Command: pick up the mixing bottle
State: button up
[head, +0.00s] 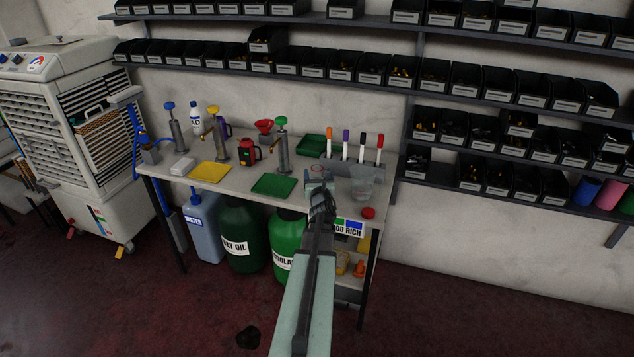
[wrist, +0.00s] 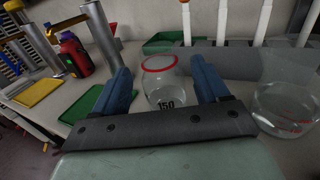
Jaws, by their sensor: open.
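A clear mixing bottle (wrist: 164,84) with a red ring at its top and a dark "150" mark stands on the table in the wrist view. In the head view its red-ringed top (head: 317,171) shows just beyond my gripper (head: 320,188), which hides the rest. My gripper (wrist: 164,92) is open, with one blue finger on each side of the bottle in the picture. I cannot tell how far the bottle reaches in between the fingers. No contact is visible. A second clear vessel (wrist: 286,108) stands to the right; it also shows in the head view (head: 363,186).
A holder with several markers (head: 352,163) stands behind. A green tray (head: 274,186), a yellow tray (head: 210,172), a red container (head: 248,153) and metal pumps (head: 281,150) are to the left.

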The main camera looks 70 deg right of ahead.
aim_at(317, 170)
jog(key=x, duration=0.4)
jog(key=shift+w+d+r, duration=0.1)
jog(key=shift+d+r, duration=0.1)
grip_shut()
dwell(0.5)
